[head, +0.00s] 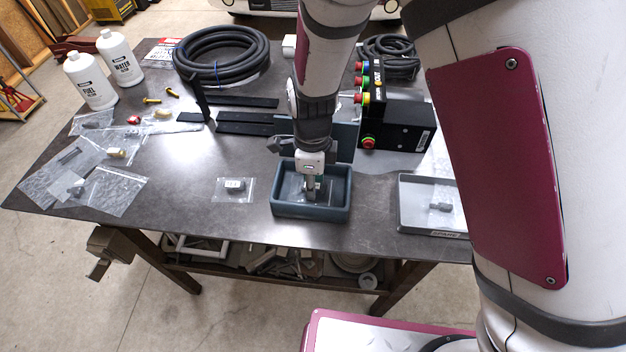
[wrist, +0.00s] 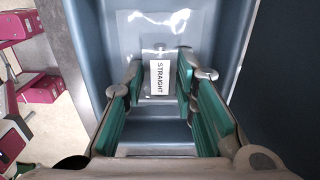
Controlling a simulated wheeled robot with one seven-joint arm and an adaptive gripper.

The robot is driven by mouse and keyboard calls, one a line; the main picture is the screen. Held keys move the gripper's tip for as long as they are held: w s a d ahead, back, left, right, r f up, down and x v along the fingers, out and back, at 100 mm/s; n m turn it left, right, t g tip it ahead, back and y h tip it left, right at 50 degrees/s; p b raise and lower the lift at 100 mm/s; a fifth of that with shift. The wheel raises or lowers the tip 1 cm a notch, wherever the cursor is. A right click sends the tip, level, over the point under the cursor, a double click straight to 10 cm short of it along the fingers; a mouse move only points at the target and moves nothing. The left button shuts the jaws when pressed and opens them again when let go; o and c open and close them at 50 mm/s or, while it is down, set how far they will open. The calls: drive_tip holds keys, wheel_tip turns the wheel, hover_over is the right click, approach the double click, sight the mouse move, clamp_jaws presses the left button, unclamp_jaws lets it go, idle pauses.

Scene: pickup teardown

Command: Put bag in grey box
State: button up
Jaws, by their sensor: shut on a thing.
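A clear bag with a white label reading "STRAIGHT" (wrist: 160,78) is between my fingers in the wrist view. My gripper (wrist: 158,82) is shut on it. In the head view my gripper (head: 311,196) points down inside a blue-grey open box (head: 310,211) near the table's front edge. The box walls (wrist: 232,40) rise on both sides of the bag in the wrist view. The held bag is partly hidden by my fingers; I cannot tell whether it touches the box floor. A lighter grey shallow tray (head: 404,208) sits to the right, with a small dark part (head: 440,207) inside.
Another small bag (head: 234,187) lies left of the box. Several clear bags (head: 115,190) lie at the table's left, near two white bottles (head: 90,80). A black hose coil (head: 222,55), black bars and a black button box (head: 395,125) stand behind.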

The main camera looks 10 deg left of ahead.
drive_tip(key=o, duration=0.9)
drive_tip(key=shift+f, duration=0.1)
drive_tip(key=shift+o, duration=0.2)
drive_tip(key=d+r+n, duration=0.1)
drive_tip(key=d+r, duration=0.2)
drive_tip(key=r, duration=0.6)
drive_tip(key=d+r+n, duration=0.2)
drive_tip(key=r, duration=0.7)
drive_tip(key=s+d+r+n+t, duration=0.2)
drive_tip(key=s+d+r+n, duration=0.5)
drive_tip(key=d, duration=0.3)
drive_tip(key=s+d+r+n+t, duration=0.3)
drive_tip(key=s+d+r+n, duration=0.3)
drive_tip(key=d, duration=0.5)
drive_tip(key=shift+s+d+r+n+t, duration=0.3)
drive_tip(key=shift+s+n, duration=0.2)
drive_tip(key=shift+n, duration=0.3)
